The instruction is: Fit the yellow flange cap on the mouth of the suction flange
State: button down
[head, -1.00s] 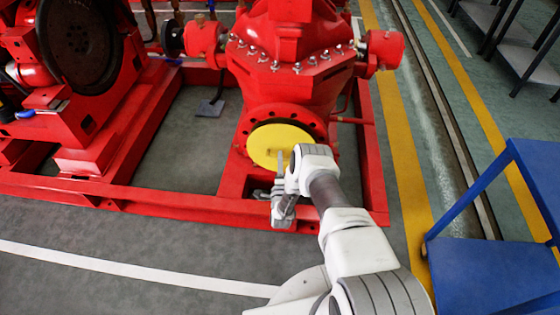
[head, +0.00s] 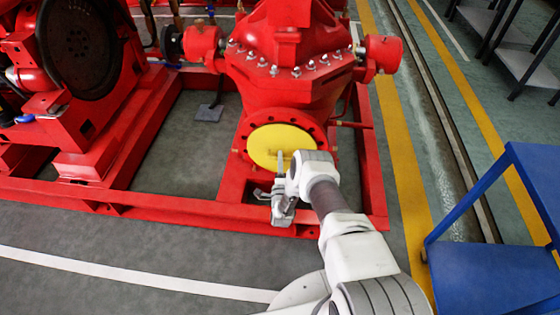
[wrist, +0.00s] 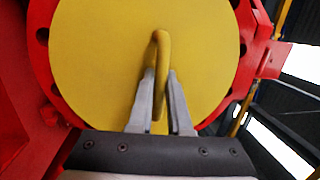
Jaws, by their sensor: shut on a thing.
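The yellow flange cap (head: 268,143) is a flat round disc with a raised handle. It lies in front of the mouth of the red suction flange (head: 318,130), whose ring of bolt holes shows around it. My gripper (head: 282,160) is shut on the handle, at the lower part of the cap. In the wrist view, my gripper's fingertips (wrist: 161,82) straddle the yellow handle, and the cap (wrist: 95,60) covers the middle of the flange (wrist: 45,75). I cannot tell whether the cap's back face touches the flange. My wrist hides the cap's lower right edge in the head view.
The red pump casing (head: 290,75) rises behind the flange, above the red base frame (head: 170,203). A blue table (head: 490,270) stands at the right, beside my arm. The grey floor at the lower left is clear.

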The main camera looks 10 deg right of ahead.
jog(key=shift+w+d+r, duration=0.1)
jog(key=shift+w+d, duration=0.15)
jog(key=shift+w, duration=0.4)
jog(key=shift+c, duration=1.4)
grip_release()
jog(key=shift+s, duration=0.1)
jog(key=p+v, duration=0.2)
jog(key=v, duration=0.5)
jog(key=shift+s+p, duration=0.2)
jog(key=shift+p, duration=0.2)
jog(key=shift+a, duration=0.1)
jog(key=shift+s, duration=0.1)
